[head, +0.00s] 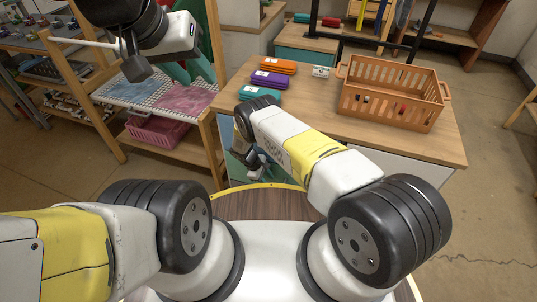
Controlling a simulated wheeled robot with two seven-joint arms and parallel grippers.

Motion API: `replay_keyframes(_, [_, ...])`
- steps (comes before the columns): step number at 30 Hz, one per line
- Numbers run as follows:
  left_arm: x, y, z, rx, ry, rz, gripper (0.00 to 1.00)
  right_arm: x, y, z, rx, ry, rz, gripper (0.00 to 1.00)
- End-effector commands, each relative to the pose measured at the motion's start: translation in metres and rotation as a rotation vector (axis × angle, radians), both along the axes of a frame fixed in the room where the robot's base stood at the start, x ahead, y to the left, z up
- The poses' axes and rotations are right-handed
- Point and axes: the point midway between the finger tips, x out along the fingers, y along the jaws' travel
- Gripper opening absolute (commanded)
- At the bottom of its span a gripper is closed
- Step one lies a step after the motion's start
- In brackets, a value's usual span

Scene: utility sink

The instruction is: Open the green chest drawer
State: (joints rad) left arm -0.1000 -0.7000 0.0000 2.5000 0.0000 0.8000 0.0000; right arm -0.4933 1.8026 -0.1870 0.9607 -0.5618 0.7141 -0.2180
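A wooden-topped chest (330,118) stands in front of me. Part of its teal-green front (238,172) shows below the top's left end, mostly hidden behind my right arm. I cannot make out a drawer edge, a handle or a gap there. My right gripper (257,163) points down close to this front. It is small and partly covered by my arm, so I cannot tell whether it touches anything or how its fingers stand. My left gripper (137,68) is raised at the upper left, away from the chest, its fingers not clear.
On the chest top are an orange crate (392,97) and folded orange (278,66), purple (270,79) and green (262,93) cloths. A wooden rack (150,90) with a pink basket (158,133) stands left. Open floor (480,200) lies right.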

Motion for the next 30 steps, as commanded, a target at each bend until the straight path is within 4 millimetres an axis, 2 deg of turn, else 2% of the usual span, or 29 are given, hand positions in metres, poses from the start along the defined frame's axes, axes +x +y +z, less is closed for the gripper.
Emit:
replay_keyframes(7, [0.0,0.0,0.0,0.0,0.0,0.0,0.36,0.0003,-0.0001,-0.0006,0.0,0.0,0.0,0.34])
replay_keyframes(8, [0.0,0.0,0.0,0.0,0.0,0.0,0.36,0.0002,-0.0001,-0.0006,0.0,0.0,0.0,0.3])
replay_keyframes(12, [0.0,0.0,0.0,0.0,0.0,0.0,0.36,0.0002,-0.0001,-0.0005,0.0,0.0,0.0,0.03])
replay_keyframes(13, [0.0,0.0,0.0,0.0,0.0,0.0,0.36,0.0002,-0.0001,-0.0005,0.0,0.0,0.0,0.0])
replay_keyframes(30, [0.0,0.0,0.0,0.0,0.0,0.0,0.36,0.0002,0.0001,-0.0004,0.0,0.0,0.0,0.0])
